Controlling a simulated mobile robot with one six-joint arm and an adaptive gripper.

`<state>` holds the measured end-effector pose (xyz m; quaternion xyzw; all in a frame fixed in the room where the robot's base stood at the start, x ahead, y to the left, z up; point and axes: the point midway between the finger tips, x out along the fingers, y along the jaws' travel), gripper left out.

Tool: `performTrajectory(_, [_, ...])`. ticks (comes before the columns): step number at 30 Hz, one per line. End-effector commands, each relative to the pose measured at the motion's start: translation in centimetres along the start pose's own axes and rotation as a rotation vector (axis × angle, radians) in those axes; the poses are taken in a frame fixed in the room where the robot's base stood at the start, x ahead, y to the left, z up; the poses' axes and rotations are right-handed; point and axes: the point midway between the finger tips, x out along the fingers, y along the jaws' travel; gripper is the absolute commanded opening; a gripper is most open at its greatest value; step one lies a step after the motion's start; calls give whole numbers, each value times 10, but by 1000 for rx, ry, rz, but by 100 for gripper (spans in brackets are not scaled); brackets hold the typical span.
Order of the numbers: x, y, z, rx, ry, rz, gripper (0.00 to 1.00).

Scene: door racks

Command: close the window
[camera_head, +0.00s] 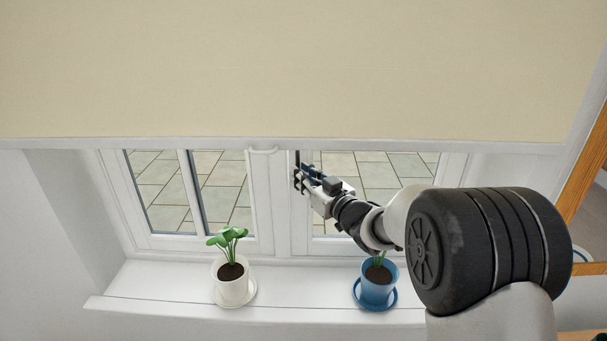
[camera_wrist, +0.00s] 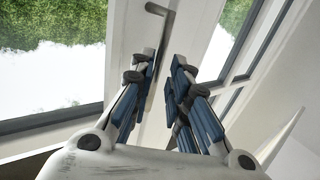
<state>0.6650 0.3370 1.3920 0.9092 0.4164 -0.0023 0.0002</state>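The white-framed window (camera_head: 278,205) has glass panes on both sides of a central upright; paving shows through. I cannot tell clearly whether a sash stands ajar. My gripper (camera_head: 299,179) is at the central upright, its fingers pointing at the frame. In the wrist view my gripper (camera_wrist: 163,76) has its blue-padded fingers apart. A grey window handle (camera_wrist: 156,9) shows at the top of that view, and a slim bar runs down from it between the fingers, nearer the left one. Whether the fingers touch it is unclear. The handle is mostly hidden in the head view.
A beige blind (camera_head: 280,70) covers the upper window. On the white sill (camera_head: 180,285) stand a white plant pot (camera_head: 232,290) at left and a blue plant pot (camera_head: 377,290) below my arm. A wooden frame (camera_head: 585,165) is at the right edge. The sill between the pots is clear.

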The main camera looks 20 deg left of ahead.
Motion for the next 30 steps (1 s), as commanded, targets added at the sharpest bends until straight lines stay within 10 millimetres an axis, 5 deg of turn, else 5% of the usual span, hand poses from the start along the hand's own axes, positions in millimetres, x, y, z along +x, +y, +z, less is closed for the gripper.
performTrajectory(11, [-4, 1, -3, -2, 5, 1, 18])
performTrajectory(30, [-114, 1, -1, -1, 2, 2, 18])
